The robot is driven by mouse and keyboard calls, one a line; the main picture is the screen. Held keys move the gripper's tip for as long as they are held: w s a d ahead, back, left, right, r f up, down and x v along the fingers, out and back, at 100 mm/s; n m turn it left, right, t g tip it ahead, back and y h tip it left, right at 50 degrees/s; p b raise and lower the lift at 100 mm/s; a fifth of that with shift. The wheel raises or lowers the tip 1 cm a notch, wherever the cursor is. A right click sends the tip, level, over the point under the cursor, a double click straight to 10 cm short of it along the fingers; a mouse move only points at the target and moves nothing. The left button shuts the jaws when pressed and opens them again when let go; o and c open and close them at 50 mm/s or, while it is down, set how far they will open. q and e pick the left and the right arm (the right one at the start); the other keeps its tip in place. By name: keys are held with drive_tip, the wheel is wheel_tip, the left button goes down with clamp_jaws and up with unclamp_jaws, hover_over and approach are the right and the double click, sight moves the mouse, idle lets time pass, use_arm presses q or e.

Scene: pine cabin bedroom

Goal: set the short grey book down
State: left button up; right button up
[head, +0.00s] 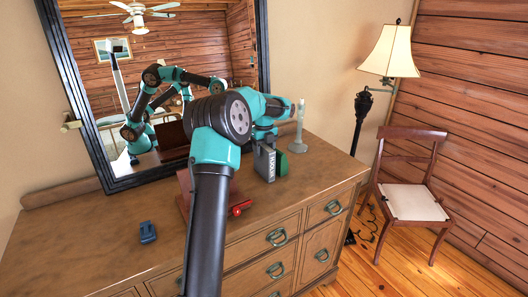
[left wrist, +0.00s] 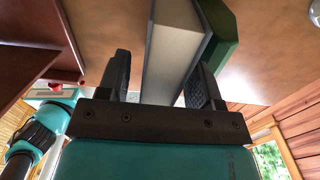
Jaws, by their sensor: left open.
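The short grey book (head: 265,163) stands upright on the dresser top (head: 110,225), its lettered side showing in the head view. In the left wrist view the grey book (left wrist: 172,50) rises between the two fingers of my left gripper (left wrist: 162,62). The fingers are open, with a gap on the left side; the right finger is close to the book. In the head view my left gripper (head: 263,138) is above the book and partly hidden by my arm. A green book (head: 281,163) stands right beside the grey one. My right gripper does not show directly.
A dark red wooden stand (head: 184,195) with a red knob is left of the books. A blue item (head: 148,232) lies at the left front. A pale candlestick (head: 298,135) is behind right. A mirror (head: 85,90) stands behind. The dresser's right end is clear.

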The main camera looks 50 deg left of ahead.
use_arm(q)
wheel_tip(320, 180, up, 11)
drive_tip(key=shift+r, duration=0.1)
idle(0.3)
idle(0.4)
